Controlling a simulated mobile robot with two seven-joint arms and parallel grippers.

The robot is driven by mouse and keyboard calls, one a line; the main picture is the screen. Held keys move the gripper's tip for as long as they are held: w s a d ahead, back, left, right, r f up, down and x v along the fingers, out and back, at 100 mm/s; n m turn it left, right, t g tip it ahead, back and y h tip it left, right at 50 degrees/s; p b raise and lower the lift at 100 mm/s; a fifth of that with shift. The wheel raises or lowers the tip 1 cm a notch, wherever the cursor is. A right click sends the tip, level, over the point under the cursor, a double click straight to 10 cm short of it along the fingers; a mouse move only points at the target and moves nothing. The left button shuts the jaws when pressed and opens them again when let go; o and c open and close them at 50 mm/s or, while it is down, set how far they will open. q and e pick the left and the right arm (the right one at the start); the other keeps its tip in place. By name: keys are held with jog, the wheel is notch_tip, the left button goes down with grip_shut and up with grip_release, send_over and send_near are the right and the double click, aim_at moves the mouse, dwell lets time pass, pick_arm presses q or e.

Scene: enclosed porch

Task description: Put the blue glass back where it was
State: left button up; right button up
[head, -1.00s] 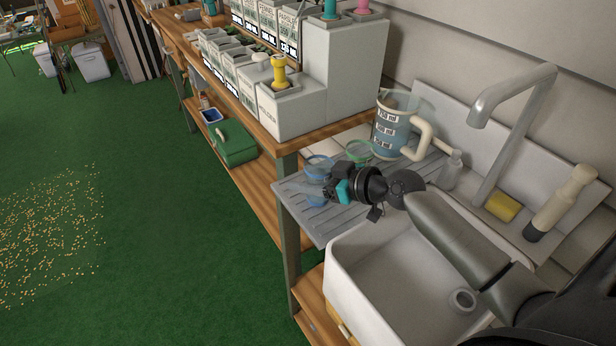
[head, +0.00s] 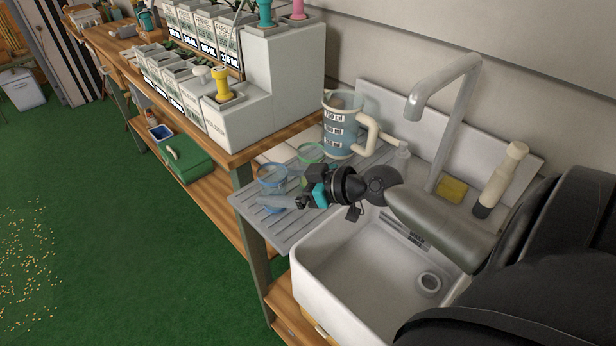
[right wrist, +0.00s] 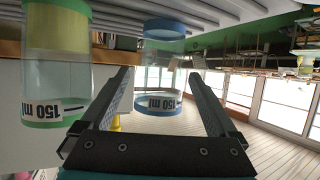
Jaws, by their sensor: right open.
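The blue glass (head: 272,178), clear with blue rims, stands on the grey ribbed drainboard beside the sink. My right gripper (head: 280,201) is low over the drainboard at the glass, partly hiding it. In the right wrist view, which is upside down, the blue glass (right wrist: 158,82) with its "150 ml" label shows between the two open fingers (right wrist: 162,72). I cannot tell whether either finger touches it. A green-rimmed glass (head: 311,153) stands just behind; it also shows at the left of the right wrist view (right wrist: 57,70). My left gripper is not in view.
A large measuring jug (head: 341,125) with a cream handle stands behind the glasses. The white sink (head: 380,270) and tall tap (head: 455,115) are to the right. White label-fronted boxes (head: 270,75) fill the bench at left. The drainboard's front left (head: 262,222) is bare.

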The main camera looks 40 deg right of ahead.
jog(key=shift+v, duration=3.75)
